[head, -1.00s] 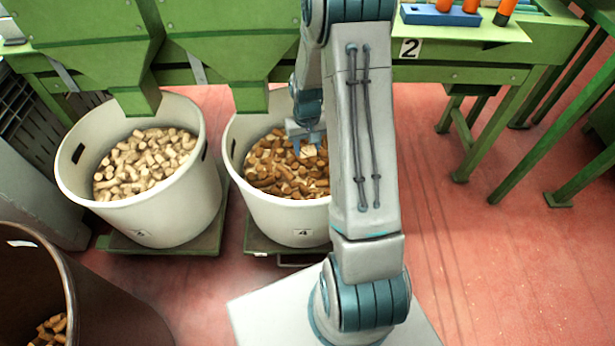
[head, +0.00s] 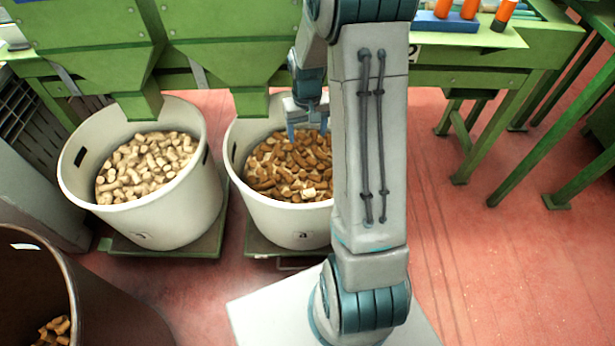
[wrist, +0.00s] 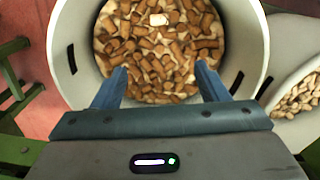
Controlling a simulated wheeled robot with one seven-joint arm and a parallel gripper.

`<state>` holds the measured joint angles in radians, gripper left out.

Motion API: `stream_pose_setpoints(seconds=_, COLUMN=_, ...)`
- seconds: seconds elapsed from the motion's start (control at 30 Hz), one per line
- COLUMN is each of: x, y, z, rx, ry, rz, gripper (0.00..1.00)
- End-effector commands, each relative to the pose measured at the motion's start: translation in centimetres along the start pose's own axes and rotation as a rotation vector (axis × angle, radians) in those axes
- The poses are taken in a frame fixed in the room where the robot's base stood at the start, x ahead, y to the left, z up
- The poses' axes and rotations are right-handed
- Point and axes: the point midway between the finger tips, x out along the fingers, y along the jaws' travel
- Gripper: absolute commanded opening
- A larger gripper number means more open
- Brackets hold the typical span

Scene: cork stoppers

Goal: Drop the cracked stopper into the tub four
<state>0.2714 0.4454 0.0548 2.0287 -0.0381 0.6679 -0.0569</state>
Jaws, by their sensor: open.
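Tub four (head: 272,220) is a white round tub filled with brown stoppers (head: 280,165); its label is hard to read now. A pale stopper (head: 309,192) lies on top of them near the tub's front wall; I cannot make out a crack on it. The wrist view shows this pale stopper (wrist: 158,19) near the tub's (wrist: 77,80) edge. My gripper (head: 308,131) is over the back part of the tub. In the wrist view my gripper (wrist: 161,74) has its fingers wide apart with nothing between them. My arm hides the tub's right side.
Another white tub (head: 175,215) with pale stoppers stands to the left. A dark brown bin (head: 110,310) is at the lower left. Green hoppers (head: 225,40) hang over both tubs.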

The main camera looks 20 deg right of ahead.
Motion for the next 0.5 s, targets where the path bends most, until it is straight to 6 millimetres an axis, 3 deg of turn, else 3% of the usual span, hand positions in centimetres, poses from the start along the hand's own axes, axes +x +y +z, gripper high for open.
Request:
stream_pose_setpoints(seconds=0.03, x=-1.4, y=0.0, z=-0.1, rx=0.0, ry=0.004, rz=0.001, gripper=0.68)
stream_pose_setpoints(seconds=0.2, x=-4.3, y=0.0, z=-0.1, rx=-0.001, ry=0.003, rz=0.001, gripper=0.68)
stream_pose_setpoints(seconds=0.5, x=-5.9, y=0.0, z=0.0, rx=-0.001, ry=-0.001, rz=0.0, gripper=0.68)
